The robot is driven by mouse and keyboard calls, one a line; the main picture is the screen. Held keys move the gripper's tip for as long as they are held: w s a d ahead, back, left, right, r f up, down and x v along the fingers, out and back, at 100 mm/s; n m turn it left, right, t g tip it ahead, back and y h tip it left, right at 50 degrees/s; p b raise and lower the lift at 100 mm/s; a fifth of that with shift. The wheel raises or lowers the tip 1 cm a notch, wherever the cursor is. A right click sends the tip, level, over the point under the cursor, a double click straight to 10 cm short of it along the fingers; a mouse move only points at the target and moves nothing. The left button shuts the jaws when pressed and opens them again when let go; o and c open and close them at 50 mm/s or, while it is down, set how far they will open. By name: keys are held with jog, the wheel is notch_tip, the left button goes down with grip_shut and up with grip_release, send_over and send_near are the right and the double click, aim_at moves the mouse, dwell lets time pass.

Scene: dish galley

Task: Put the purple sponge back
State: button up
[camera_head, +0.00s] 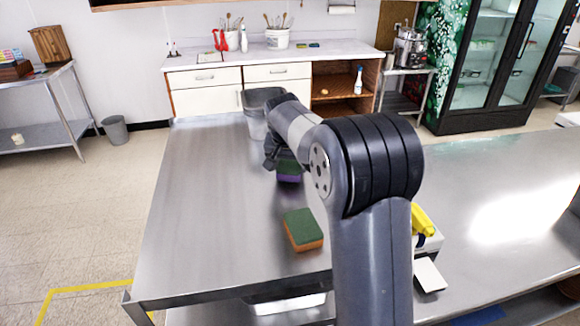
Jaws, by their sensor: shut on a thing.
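The purple sponge (289,178) has a dark green top and purple lower part. It is at the far middle of the steel table, under my gripper (280,162). My gripper is shut on it, and my arm hides part of both. I cannot tell whether the sponge touches the table. A second sponge, orange with a green top (302,229), lies nearer on the table, apart from my gripper.
A grey bin (262,100) stands just behind my gripper at the table's far end. My arm hides the table's right part. A yellow item (423,221) and a white card (429,275) lie to the right. The table's left half (200,200) is clear.

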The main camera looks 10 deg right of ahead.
jog(key=shift+f, duration=0.75)
jog(key=shift+f, duration=0.2)
jog(key=o, duration=1)
jog(key=shift+r, duration=0.1)
jog(key=shift+c, duration=0.2)
jog(key=shift+r, duration=0.5)
jog(key=b+v, duration=0.1)
jog(key=v, duration=1)
jog(key=shift+s, duration=0.25)
jog(key=shift+r, duration=0.1)
